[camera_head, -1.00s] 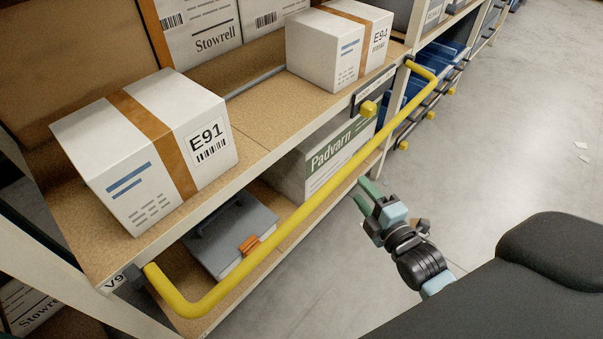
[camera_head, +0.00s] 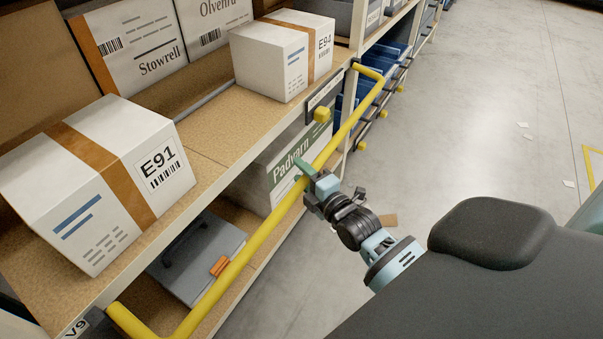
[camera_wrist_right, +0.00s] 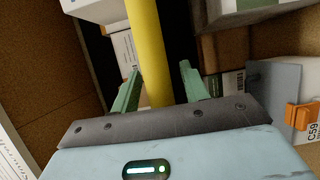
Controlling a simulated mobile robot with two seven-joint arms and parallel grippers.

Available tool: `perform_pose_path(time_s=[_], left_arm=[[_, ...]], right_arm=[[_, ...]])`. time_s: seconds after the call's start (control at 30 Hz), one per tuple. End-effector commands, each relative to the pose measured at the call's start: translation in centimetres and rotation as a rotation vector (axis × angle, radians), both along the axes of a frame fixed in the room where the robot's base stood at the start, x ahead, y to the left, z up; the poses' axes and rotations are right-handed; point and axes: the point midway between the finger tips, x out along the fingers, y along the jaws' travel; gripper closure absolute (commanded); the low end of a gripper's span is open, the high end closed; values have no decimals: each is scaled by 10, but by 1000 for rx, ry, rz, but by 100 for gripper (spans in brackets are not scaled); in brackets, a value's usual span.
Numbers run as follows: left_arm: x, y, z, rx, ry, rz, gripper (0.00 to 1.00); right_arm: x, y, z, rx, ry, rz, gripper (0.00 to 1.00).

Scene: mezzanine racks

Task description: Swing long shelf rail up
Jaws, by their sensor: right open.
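The long yellow shelf rail (camera_head: 268,228) hangs low in front of the shelf edge, its bent ends meeting the shelf front near the V9 label and beyond the E94 box. My right gripper (camera_head: 304,172) is at the rail's middle stretch. In the right wrist view the rail (camera_wrist_right: 147,50) runs between the two green fingers of the right gripper (camera_wrist_right: 160,88), which are open with gaps on both sides. Whether a finger touches the rail cannot be told. My left gripper is not in view.
A white box marked E91 (camera_head: 100,190) and one marked E94 (camera_head: 283,58) stand on the shelf (camera_head: 200,150). Below are a Padvarn box (camera_head: 290,165) and a grey case (camera_head: 195,260). A yellow knob (camera_head: 322,115) sits on the shelf front. The floor at right is clear apart from scraps.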

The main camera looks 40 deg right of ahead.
Motion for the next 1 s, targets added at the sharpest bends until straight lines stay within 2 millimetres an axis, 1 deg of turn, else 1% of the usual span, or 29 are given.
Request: perform_pose_path(time_s=[0.1,0.33,0.37,0.7,1.0], left_arm=[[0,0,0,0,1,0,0],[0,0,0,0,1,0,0],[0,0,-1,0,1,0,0],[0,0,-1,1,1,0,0],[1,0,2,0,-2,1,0]], right_arm=[[4,0,0,1,0,0,55],[5,0,0,1,0,0,55],[5,0,0,1,0,0,56],[5,0,0,1,0,0,100],[6,0,2,-2,5,0,100]])
